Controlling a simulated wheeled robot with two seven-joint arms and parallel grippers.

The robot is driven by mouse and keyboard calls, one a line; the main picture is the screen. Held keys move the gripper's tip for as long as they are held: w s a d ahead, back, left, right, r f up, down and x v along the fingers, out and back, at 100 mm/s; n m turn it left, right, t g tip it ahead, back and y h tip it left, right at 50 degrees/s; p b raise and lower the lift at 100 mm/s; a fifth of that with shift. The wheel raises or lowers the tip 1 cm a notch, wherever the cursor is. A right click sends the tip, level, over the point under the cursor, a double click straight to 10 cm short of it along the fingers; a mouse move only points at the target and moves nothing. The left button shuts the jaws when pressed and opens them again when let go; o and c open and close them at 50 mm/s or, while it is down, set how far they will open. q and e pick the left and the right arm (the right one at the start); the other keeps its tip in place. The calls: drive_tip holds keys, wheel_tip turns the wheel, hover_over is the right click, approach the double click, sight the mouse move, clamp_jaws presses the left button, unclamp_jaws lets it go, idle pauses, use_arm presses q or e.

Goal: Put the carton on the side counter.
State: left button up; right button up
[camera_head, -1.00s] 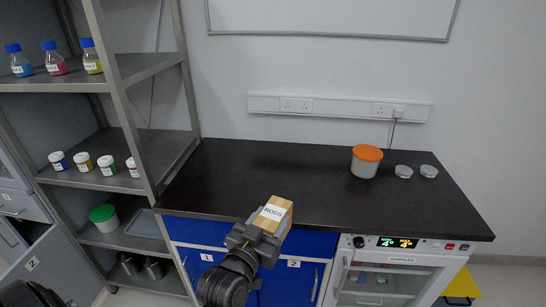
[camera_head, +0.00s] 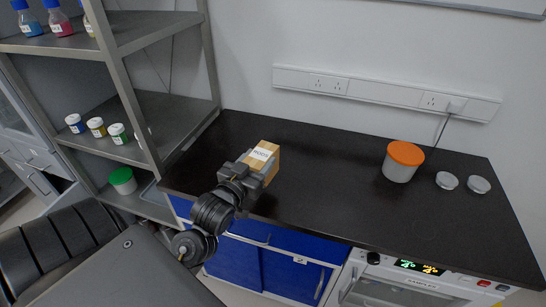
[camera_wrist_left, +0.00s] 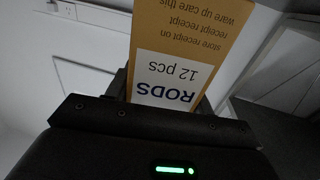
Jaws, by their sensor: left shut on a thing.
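The carton (camera_head: 266,155) is a small tan box with a white label. It also shows in the left wrist view (camera_wrist_left: 190,45), where its label reads "RODS 12 pcs". My left gripper (camera_head: 252,170) is shut on the carton. In the head view the carton appears over the left part of the black side counter (camera_head: 320,200). I cannot tell whether its underside touches the counter. My right gripper is not in view.
A grey tub with an orange lid (camera_head: 403,160) and two small round lids (camera_head: 446,181) stand on the counter's right. A metal shelf (camera_head: 150,110) with jars and bottles rises on the left. The counter's middle is clear.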

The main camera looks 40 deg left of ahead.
use_arm(q)
drive_tip(key=s+a+r+n+y, duration=0.2)
drive_tip(key=a+r+y, duration=0.1)
drive_tip(key=a+r, duration=0.8)
drive_tip(key=w+d+f+p, duration=0.2)
drive_tip(key=w+f, duration=1.1)
drive_tip(key=f, duration=0.2)
drive_tip(key=shift+g+p, duration=0.4)
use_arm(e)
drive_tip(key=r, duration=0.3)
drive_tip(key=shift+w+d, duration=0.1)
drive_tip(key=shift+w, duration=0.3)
use_arm(q)
drive_tip(key=shift+f, duration=0.15)
drive_tip(key=shift+f, duration=0.5)
drive_tip(key=o, duration=1.2)
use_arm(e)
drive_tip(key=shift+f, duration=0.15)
